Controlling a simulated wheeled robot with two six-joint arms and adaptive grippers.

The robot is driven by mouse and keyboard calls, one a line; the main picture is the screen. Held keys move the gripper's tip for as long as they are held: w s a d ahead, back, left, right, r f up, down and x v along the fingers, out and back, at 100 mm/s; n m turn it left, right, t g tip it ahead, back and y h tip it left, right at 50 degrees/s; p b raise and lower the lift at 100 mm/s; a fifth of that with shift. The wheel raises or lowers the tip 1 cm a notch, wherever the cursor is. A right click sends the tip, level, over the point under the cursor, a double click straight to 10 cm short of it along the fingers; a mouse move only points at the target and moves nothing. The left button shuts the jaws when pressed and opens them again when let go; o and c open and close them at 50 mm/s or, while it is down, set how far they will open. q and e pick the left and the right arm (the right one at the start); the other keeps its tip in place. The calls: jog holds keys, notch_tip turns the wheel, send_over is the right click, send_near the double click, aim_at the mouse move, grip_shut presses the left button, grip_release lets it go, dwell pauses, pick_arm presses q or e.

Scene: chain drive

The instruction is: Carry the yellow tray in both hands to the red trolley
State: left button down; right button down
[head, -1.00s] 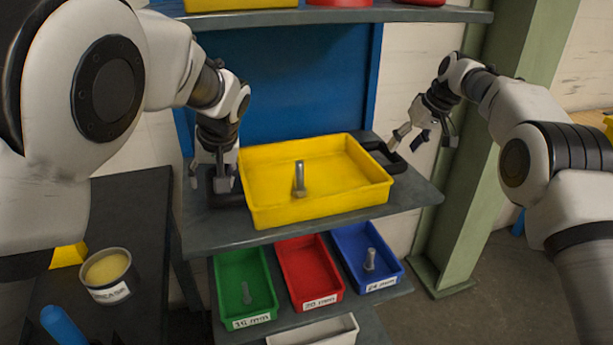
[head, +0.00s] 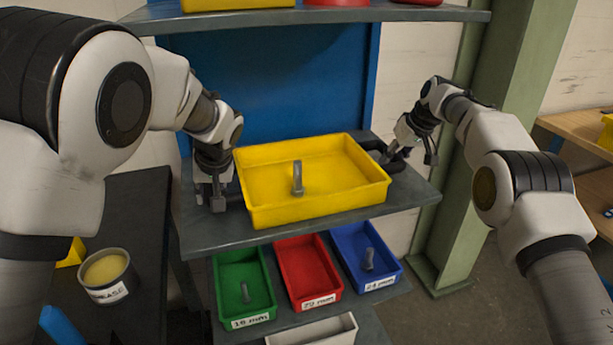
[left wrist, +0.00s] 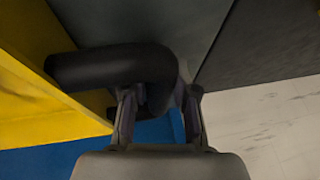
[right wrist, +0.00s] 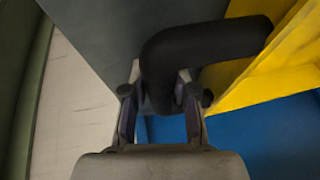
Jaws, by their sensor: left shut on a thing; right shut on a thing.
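The yellow tray (head: 275,206) rests on the grey middle shelf, with a grey metal pin (head: 297,178) standing in it. A black handle sticks out on each side. My left gripper (head: 219,205) is shut on the left handle, which shows in the left wrist view (left wrist: 110,66). My right gripper (head: 390,158) is shut on the right handle, which shows in the right wrist view (right wrist: 205,48). The red trolley is not in view.
Below are a green bin (head: 246,318), a red bin (head: 320,302) and a blue bin (head: 385,284). An upper shelf (head: 400,13) holds more containers. A dark table (head: 140,200) with a grease tin (head: 106,272) stands left. A green pillar (head: 490,130) stands right, near a wooden bench (head: 580,126).

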pick_arm(q)
jog(key=shift+r, duration=0.1)
pick_arm(e)
jog(key=shift+r, duration=0.15)
